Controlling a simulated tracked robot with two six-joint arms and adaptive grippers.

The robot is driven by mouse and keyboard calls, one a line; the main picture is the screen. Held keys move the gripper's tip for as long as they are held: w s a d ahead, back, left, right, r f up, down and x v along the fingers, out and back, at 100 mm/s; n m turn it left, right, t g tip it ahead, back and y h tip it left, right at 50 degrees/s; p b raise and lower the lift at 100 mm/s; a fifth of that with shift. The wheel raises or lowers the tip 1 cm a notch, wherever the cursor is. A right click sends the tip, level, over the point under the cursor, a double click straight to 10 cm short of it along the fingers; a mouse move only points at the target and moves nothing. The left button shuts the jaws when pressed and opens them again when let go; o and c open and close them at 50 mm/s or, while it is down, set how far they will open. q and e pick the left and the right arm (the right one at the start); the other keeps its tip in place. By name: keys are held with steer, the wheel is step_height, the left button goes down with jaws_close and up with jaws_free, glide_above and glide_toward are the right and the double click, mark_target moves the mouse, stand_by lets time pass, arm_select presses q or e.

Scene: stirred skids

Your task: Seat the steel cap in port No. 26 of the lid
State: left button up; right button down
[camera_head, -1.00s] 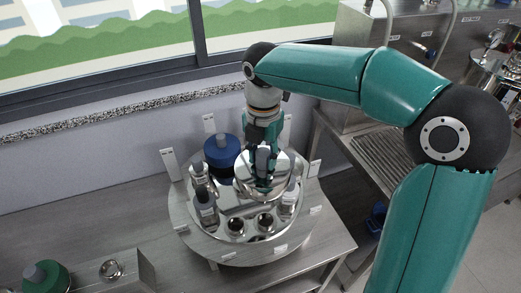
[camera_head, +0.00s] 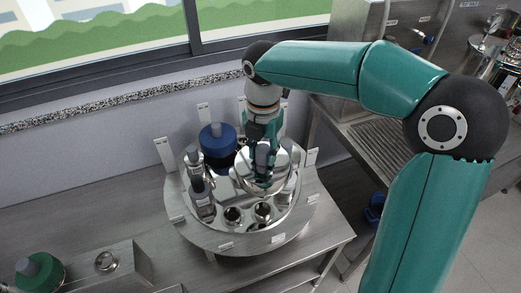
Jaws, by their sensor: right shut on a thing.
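The round steel lid (camera_head: 207,236) lies on a metal bench, with small white label plates standing around its edge. Two open ports show at its front, a left one (camera_head: 233,215) and a right one (camera_head: 263,211); I cannot read their numbers. My right gripper (camera_head: 263,183) points down over the right half of the lid, shut on the shiny steel cap (camera_head: 246,178). The cap's underside and whatever lies beneath it are hidden, so I cannot tell whether it touches the lid. My left gripper is not in view.
A blue-topped fitting (camera_head: 217,140) and grey-topped fittings (camera_head: 202,198) stand on the lid left of my gripper. A green-topped piece (camera_head: 40,271) and a steel block with a knob (camera_head: 106,261) sit at the front left.

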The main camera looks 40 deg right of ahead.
mark_target(263, 165)
steer(key=shift+f+b, duration=4.65)
steer(key=shift+f, duration=2.25)
steer(key=shift+f+b, duration=1.05)
steer(key=shift+f, duration=0.3)
steer(key=c, duration=0.7)
jaws_free()
step_height(263, 165, up, 12)
steer(key=shift+f, duration=0.1)
